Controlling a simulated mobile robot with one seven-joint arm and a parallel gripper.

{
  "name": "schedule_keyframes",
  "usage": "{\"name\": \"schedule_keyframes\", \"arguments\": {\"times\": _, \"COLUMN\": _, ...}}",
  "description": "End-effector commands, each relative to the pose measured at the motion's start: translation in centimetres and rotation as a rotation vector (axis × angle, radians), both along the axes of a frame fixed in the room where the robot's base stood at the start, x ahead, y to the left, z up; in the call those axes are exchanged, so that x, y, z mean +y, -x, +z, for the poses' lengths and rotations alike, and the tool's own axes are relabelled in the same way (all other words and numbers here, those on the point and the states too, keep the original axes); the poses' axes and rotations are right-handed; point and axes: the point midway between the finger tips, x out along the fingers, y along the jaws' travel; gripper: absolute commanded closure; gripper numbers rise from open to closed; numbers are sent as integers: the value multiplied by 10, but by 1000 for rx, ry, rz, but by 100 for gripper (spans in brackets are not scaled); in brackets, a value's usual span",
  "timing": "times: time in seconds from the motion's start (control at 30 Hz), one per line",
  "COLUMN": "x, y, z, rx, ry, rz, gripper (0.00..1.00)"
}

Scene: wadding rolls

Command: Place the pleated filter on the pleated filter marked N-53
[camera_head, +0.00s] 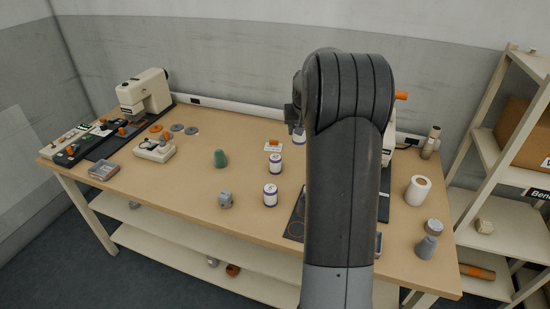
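White cylinders with dark bands, which look like the pleated filters, stand on the wooden table (235,200). One filter (270,193) stands near the table's middle and another filter (275,163) stands behind it. A third similar cylinder (299,137) shows just left of my arm, partly covered; I cannot tell whether it is held or standing. The marking N-53 is too small to read. My arm rises across the right middle of the view. A dark part at its far end (293,114) shows beside the upper link; the fingers are hidden behind the arm.
A cream machine (146,92) is at the back left. A white roll (418,190) and a grey bottle-like piece (426,247) stand at the right. A shelf rack (510,225) stands beyond.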

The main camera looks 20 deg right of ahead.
Motion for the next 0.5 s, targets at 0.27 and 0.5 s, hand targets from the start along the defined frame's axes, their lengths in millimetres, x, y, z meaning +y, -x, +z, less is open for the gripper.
{"name": "schedule_keyframes", "arguments": {"times": 0.27, "x": -16, "y": 3, "z": 0, "rx": 1, "ry": -1, "rz": -25, "gripper": 80}}
{"name": "schedule_keyframes", "arguments": {"times": 0.5, "x": 20, "y": -37, "z": -33, "rx": 2, "ry": -1, "rz": -22, "gripper": 80}}
